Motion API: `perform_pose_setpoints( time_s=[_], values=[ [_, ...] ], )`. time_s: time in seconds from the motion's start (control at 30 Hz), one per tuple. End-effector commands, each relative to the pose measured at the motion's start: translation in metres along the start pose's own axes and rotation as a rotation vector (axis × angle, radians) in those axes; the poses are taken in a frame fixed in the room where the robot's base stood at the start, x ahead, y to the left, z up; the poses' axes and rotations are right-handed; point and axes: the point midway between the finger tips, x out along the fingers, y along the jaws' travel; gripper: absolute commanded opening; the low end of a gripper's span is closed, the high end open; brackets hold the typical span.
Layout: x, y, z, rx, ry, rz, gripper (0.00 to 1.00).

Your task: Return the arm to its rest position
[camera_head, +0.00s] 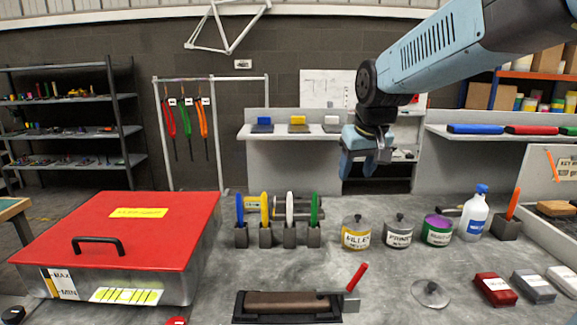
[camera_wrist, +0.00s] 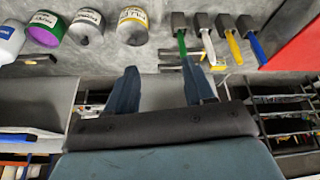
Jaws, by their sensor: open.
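My gripper (camera_head: 366,163) hangs at the end of my blue arm, which reaches in from the upper right in the head view. It is above the far edge of the grey bench (camera_head: 380,285), apart from everything on it. In the wrist view my gripper (camera_wrist: 160,90) shows two blue fingers spread apart with nothing between them.
A red-lidded box (camera_head: 120,225) stands at the left. Several coloured tools (camera_head: 290,215) stand upright in dark holders. Bench space in front is partly clear.

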Motion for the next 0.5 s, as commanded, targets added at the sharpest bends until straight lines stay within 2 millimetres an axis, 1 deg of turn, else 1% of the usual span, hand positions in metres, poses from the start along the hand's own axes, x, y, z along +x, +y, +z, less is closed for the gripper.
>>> perform_pose_setpoints(
  time_s=[0.03,0.2,0.27,0.4,0.5],
  values=[
    [-0.010,0.005,0.015,0.015,0.008,0.009,0.53],
    [-0.032,0.017,0.061,0.063,0.023,0.032,0.53],
    [-0.039,0.021,0.078,0.080,0.029,0.038,0.53],
    [-0.051,0.027,0.117,0.121,0.042,0.051,0.53],
    [-0.056,0.031,0.144,0.147,0.051,0.057,0.53]
  ],
)
